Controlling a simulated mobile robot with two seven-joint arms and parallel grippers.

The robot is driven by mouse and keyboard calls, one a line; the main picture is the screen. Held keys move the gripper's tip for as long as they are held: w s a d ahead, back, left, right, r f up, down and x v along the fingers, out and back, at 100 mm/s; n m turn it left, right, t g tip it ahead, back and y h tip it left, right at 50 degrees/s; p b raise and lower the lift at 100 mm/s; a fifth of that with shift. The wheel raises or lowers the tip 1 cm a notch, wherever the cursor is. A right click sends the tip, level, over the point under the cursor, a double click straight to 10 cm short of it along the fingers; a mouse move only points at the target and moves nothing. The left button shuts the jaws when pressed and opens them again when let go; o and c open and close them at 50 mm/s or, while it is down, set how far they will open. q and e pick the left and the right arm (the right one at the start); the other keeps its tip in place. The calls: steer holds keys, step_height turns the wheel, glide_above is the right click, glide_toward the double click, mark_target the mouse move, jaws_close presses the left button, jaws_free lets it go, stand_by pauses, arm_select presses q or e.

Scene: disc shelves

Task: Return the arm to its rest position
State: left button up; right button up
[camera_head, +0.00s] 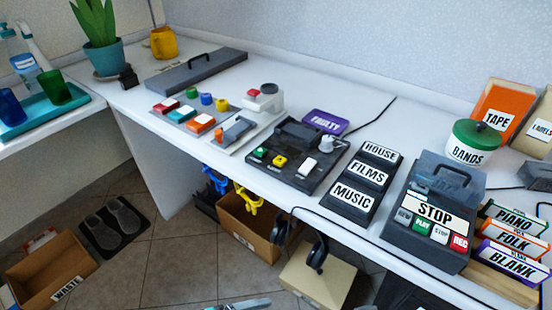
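Only a sliver of a grey, teal-tinged part shows at the bottom edge (240,305), left of centre. It looks like the tip of my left gripper, low in front of the bench and apart from everything on it. Its fingers are cut off by the frame, so I cannot tell whether it is open or shut. My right gripper is not in view. No disc or case is seen in a gripper.
The white bench (340,95) holds a black player (297,155), a label rack (362,183), a STOP console (433,215) and cases (515,240). A WASTE box (45,270) is at lower left.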

arm_select(q)
steer(key=s+a+m+g+y, duration=0.1)
steer(key=s+a+m+y, duration=0.1)
steer(key=a+m+y, duration=0.8)
steer(key=s+a+m+g+h+p, duration=0.1)
steer(key=s+a+g+p, duration=0.2)
steer(key=s+p, duration=1.7)
steer(key=a+p, duration=0.1)
steer(key=p, duration=0.8)
steer(key=shift+r+m, duration=0.2)
steer(key=shift+m, duration=0.2)
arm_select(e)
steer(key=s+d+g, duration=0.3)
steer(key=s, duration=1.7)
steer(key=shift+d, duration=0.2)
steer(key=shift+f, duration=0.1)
arm_select(q)
steer(key=shift+w, duration=0.15)
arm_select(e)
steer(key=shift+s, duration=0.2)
